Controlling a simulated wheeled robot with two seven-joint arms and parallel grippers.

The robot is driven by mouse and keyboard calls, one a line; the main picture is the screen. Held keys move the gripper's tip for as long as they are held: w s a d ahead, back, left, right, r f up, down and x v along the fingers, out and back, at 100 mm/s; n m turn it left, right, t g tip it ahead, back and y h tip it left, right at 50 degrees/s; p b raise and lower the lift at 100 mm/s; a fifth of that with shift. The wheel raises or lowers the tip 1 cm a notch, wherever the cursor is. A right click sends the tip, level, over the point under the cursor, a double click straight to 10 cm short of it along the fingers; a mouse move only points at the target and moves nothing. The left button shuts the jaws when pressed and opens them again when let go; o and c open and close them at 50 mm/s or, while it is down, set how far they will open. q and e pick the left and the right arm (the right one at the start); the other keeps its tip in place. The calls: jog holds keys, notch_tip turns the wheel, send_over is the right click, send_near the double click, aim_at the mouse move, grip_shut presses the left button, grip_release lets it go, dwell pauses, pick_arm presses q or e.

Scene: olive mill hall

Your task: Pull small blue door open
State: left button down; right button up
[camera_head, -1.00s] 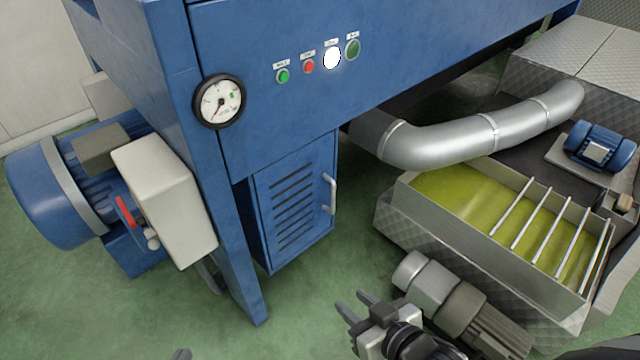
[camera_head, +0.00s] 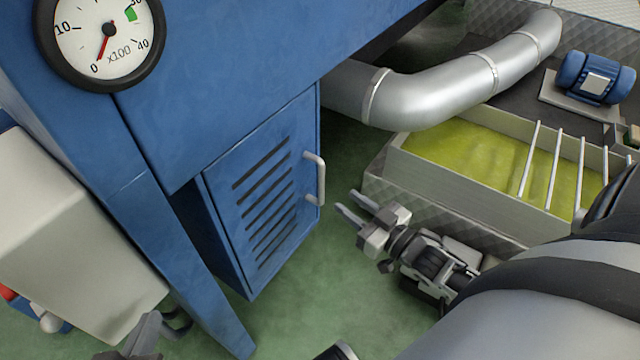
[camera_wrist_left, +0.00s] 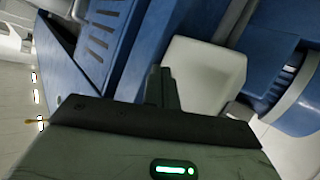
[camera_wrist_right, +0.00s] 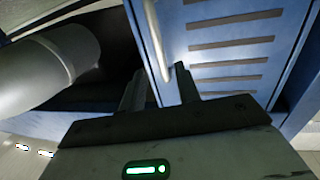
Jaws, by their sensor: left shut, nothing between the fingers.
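The small blue door (camera_head: 262,190) has dark louvre slots and a light vertical bar handle (camera_head: 319,178) near its right edge. The door looks closed against its cabinet. My right gripper (camera_head: 349,203) is open and empty, just right of and slightly below the handle, apart from it. In the right wrist view, the handle (camera_wrist_right: 156,42) runs ahead of and between the spread fingers (camera_wrist_right: 157,88), with the louvred door (camera_wrist_right: 232,52) behind. My left gripper (camera_head: 146,332) is shut and empty at the lower left, near the machine's leg. Its fingers also show in the left wrist view (camera_wrist_left: 160,88).
A blue machine leg (camera_head: 160,235) stands left of the door, with a pale box (camera_head: 60,220) beyond it. A pressure gauge (camera_head: 102,38) is above. A silver pipe (camera_head: 440,92) and a tank of yellow-green liquid (camera_head: 480,190) stand right. Green floor lies below the door.

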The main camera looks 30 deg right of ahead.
aim_at(323, 184)
jog(key=w, duration=0.3)
jog(key=w+a+b, duration=0.1)
jog(key=w, duration=0.2)
jog(key=w+a+b, duration=0.1)
jog(key=w, duration=0.2)
jog(key=shift+w, duration=0.1)
pick_arm(q)
jog(key=shift+w+d+r+t+h, duration=0.1)
jog(key=shift+d+r+t+h, duration=0.15)
jog(key=shift+r, duration=0.2)
jog(key=shift+w+d+r+t+h, duration=0.15)
jog(key=shift+r+t+h, duration=0.1)
jog(key=shift+r, duration=0.2)
pick_arm(e)
grip_shut()
